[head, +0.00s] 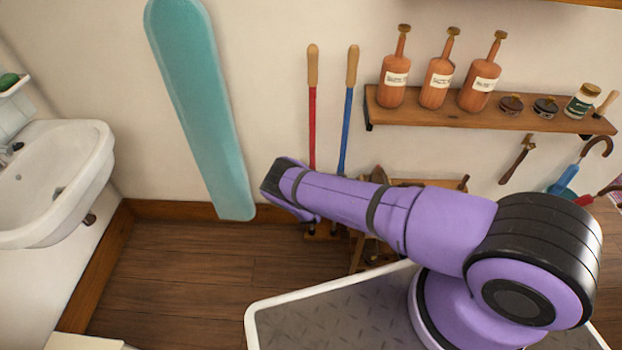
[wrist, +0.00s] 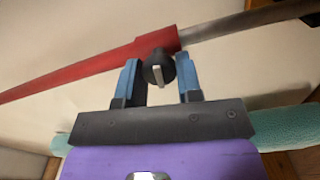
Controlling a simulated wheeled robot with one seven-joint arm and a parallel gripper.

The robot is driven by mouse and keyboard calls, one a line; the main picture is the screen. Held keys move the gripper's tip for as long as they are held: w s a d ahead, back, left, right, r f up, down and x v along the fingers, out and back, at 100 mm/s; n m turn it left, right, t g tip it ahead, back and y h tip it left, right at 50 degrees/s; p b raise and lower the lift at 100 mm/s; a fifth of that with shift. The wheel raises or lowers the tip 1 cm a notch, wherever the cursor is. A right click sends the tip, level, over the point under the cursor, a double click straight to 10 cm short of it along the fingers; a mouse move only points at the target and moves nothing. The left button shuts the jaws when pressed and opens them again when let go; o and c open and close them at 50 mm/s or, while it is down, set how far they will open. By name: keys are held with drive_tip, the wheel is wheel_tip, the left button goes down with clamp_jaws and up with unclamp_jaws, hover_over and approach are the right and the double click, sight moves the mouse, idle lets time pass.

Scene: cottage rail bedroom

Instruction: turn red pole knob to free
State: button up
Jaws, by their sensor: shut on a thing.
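The red pole (head: 312,120) with a tan grip stands upright against the wall in the head view. In the wrist view the red pole (wrist: 75,74) runs slantwise and meets a grey metal section at the upper right. A round black knob (wrist: 153,61) with a pale grey bar sits where they meet. My gripper (wrist: 158,72) has its two blue fingers on either side of the knob and is shut on it. The bar points nearly straight down in that view. In the head view my arm hides the knob and my gripper.
A blue pole (head: 347,120) stands close to the right of the red one. A teal board (head: 200,105) leans on the wall to the left. A wooden shelf (head: 440,116) with bottles and jars is at the right. A white sink (head: 60,175) is at the far left.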

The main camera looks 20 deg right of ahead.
drive_tip(key=shift+n, duration=0.8)
drive_tip(key=o, duration=0.9)
drive_tip(key=shift+o, duration=0.2)
drive_tip(key=shift+s, duration=0.1)
drive_tip(key=v, duration=1)
drive_tip(key=shift+s, duration=0.3)
drive_tip(key=shift+a, duration=0.1)
